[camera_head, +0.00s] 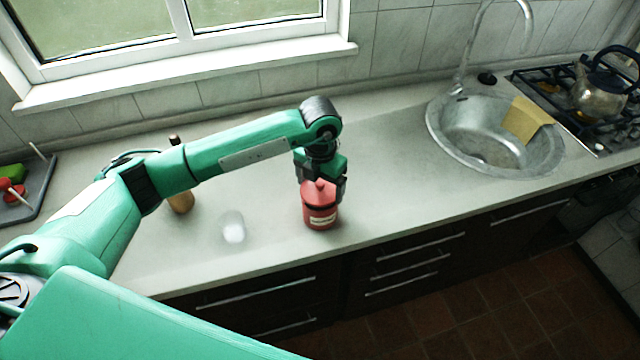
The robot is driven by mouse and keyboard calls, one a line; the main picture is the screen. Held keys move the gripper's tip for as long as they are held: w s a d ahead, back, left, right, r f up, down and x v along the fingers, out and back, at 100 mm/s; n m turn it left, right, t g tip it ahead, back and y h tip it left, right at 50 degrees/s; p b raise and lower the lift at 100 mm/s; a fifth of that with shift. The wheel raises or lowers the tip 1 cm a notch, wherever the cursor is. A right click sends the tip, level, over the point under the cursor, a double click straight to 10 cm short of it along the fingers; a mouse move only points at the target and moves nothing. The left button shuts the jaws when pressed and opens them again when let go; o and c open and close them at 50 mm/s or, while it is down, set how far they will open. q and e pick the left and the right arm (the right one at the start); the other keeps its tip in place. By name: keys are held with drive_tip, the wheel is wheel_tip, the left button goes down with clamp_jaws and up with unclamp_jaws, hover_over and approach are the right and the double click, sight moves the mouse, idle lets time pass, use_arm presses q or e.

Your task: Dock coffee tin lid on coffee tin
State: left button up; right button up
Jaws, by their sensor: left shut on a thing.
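The red coffee tin (321,219) with a pale label stands upright on the grey counter near its front edge. The red coffee tin lid (318,191), with a small knob, is right above the tin's mouth and looks about level. A dark band shows between lid and tin; I cannot tell whether they touch. My left gripper (321,180) points down from above and is shut on the lid, its dark fingers partly hiding it. My right gripper is not in view.
A clear glass (232,227) and a wooden mill (181,201) stand left of the tin. A dark tray (40,200) lies at the far left. A round sink (440,130) and a stove with a kettle (603,90) are at right. The counter between tin and sink is clear.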

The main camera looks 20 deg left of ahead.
sight(321, 183)
use_arm(q)
drive_tip(key=shift+f+b, duration=0.75)
drive_tip(key=shift+f, duration=0.1)
drive_tip(key=o, duration=0.7)
drive_tip(key=shift+r, duration=0.1)
drive_tip(key=shift+r+p, duration=0.7)
drive_tip(key=shift+r, duration=0.55)
drive_tip(key=shift+r+p, duration=1.9)
drive_tip(key=shift+r, duration=2.35)
drive_tip(key=shift+d, duration=0.1)
